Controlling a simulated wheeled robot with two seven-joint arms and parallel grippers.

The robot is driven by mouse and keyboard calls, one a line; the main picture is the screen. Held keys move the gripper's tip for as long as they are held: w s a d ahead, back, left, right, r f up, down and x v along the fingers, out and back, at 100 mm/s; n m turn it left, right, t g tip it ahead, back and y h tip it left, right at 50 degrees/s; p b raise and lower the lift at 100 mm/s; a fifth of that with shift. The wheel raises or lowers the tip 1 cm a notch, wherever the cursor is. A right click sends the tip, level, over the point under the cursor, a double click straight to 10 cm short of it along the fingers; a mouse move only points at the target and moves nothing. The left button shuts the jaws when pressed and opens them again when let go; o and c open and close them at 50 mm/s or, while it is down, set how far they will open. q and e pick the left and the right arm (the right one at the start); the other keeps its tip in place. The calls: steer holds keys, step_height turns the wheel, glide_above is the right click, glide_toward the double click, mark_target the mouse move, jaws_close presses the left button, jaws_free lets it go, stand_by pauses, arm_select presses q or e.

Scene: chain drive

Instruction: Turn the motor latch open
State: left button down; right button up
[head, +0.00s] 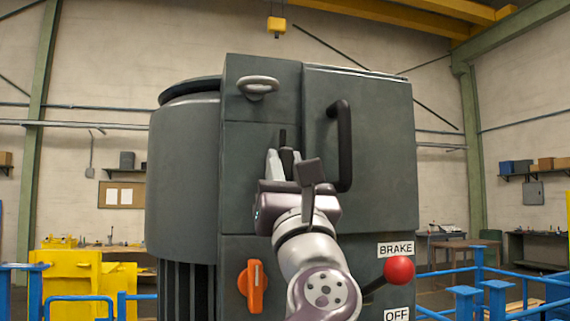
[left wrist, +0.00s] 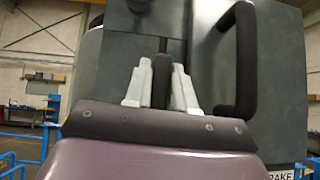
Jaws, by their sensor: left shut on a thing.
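The motor is a large dark grey housing with a flat cabinet front (head: 385,130). The motor latch (head: 283,137) is a slim dark upright bar on that front, left of a black door handle (head: 344,140). My left gripper (head: 284,163) reaches up to it from below and is shut on it. In the left wrist view, the latch (left wrist: 161,80) stands upright between the two pale fingers of my left gripper (left wrist: 161,92). The lower part of the latch is hidden by the gripper. My right gripper is not in view.
The black handle also shows close to the right of the fingers in the left wrist view (left wrist: 243,62). A grey ring (head: 258,86) is above. An orange knob (head: 256,287) and a red-balled brake lever (head: 398,270) are below, beside my forearm. Blue railings (head: 478,272) flank the motor.

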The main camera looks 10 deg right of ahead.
arm_select(q)
steer(key=shift+n+y, duration=0.8)
steer(key=shift+y, duration=0.1)
steer(key=c, duration=1)
jaws_free()
steer(key=shift+c, duration=0.2)
steer(key=shift+w, duration=0.1)
steer(key=shift+f, duration=0.25)
steer(key=b+v, duration=1.1)
steer(key=v, duration=0.1)
steer(key=shift+s+b, duration=0.25)
steer(key=shift+b, duration=0.15)
steer(key=shift+d, duration=0.1)
